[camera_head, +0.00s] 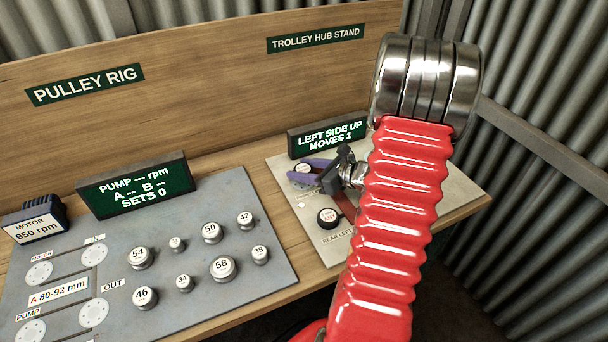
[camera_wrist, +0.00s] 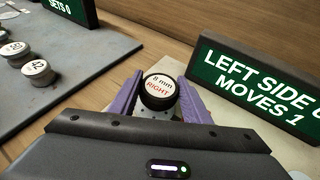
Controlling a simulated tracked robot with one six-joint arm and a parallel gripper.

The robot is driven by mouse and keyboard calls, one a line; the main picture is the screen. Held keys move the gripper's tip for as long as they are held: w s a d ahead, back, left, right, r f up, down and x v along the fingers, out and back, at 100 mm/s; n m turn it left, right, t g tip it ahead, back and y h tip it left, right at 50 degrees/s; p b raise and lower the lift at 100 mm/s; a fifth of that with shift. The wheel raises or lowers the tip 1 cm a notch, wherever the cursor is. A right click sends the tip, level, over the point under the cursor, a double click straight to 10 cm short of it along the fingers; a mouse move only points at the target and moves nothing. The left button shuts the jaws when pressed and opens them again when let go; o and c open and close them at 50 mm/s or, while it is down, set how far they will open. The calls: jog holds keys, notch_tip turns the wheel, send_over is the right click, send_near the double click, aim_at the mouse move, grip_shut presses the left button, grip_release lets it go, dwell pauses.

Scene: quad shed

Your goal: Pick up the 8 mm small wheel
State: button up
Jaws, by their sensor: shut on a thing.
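The 8 mm small wheel (camera_wrist: 158,90), black with a white top marked "8 mm RIGHT", sits between the purple fingers of my gripper (camera_wrist: 160,98) in the wrist view. The fingers are shut on its two sides. In the head view my gripper (camera_head: 304,172) is low over the pale trolley hub stand plate (camera_head: 284,191), in front of the sign "LEFT SIDE UP MOVES 1". The wheel's white top (camera_head: 303,168) shows between the fingertips there. I cannot tell whether its underside touches the plate.
Another black wheel (camera_head: 328,217) with a white top sits on the plate near the "REAR LEFT" label. The pulley rig board (camera_head: 215,300) with several numbered pulleys lies to the left. The lit sign (camera_wrist: 250,90) is close on the right in the wrist view. A wooden back panel (camera_head: 200,70) rises behind.

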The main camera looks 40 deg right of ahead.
aim_at(303, 168)
notch_tip(303, 168, up, 7)
jog(key=shift+r, duration=0.15)
dwell(0.8)
